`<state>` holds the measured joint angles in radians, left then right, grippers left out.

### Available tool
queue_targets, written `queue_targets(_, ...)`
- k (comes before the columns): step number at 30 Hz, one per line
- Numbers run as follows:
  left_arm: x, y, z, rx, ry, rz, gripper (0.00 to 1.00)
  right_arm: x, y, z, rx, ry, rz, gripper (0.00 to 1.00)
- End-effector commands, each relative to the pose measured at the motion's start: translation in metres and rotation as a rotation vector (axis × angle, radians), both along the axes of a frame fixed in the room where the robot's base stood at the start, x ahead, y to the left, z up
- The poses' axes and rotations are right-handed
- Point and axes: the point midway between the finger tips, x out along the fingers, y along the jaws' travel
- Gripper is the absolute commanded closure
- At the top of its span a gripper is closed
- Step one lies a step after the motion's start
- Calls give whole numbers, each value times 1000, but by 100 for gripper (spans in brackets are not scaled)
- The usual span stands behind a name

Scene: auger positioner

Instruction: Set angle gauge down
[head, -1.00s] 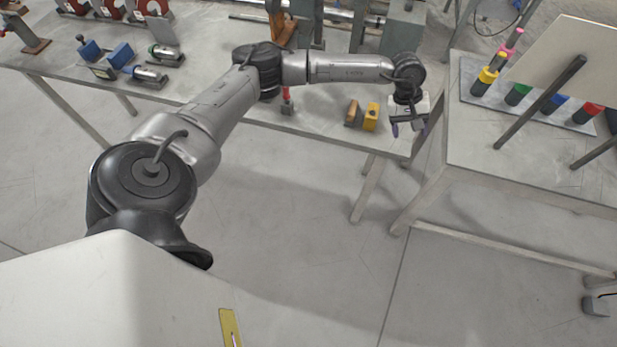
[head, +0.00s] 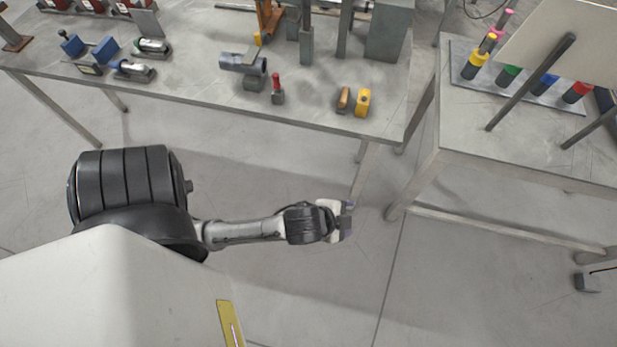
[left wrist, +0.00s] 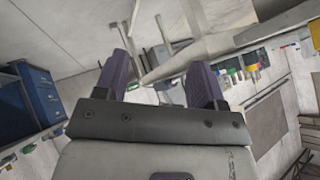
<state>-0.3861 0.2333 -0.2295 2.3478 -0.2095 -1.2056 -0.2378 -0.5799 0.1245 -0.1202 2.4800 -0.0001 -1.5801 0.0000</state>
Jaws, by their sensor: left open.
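My left gripper (head: 347,221) is below the front edge of the long workbench in the head view, over open floor and apart from everything. The left wrist view shows its two purple fingers (left wrist: 160,78) spread, with no object held between them. A small yellow block (head: 362,102) stands near the right front of the bench, beside a narrower orange-brown piece (head: 344,98). I cannot tell for certain which small bench item is the angle gauge. My right gripper is out of view.
The workbench (head: 300,122) also bears a grey pipe piece on a block (head: 243,64), a red-handled tool (head: 277,88), and blue blocks (head: 105,49). A second table (head: 465,150) on the right holds coloured cylinders (head: 509,76) and a tilted board (head: 565,45). Floor between is clear.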

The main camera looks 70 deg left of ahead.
Motion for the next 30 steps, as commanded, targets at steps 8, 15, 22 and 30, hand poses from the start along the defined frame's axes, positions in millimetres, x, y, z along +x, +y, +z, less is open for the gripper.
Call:
queue_targets(8, -102, -4, -24, -286, 386, 296, 36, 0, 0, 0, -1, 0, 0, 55)
queue_targets(15, -119, -6, -25, -323, 449, 344, 36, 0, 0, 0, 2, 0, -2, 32)
queue_targets(22, -118, -6, -25, -321, 447, 342, 36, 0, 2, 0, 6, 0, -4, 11)
queue_targets(30, -118, -6, -25, -319, 446, 341, 36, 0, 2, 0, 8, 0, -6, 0)
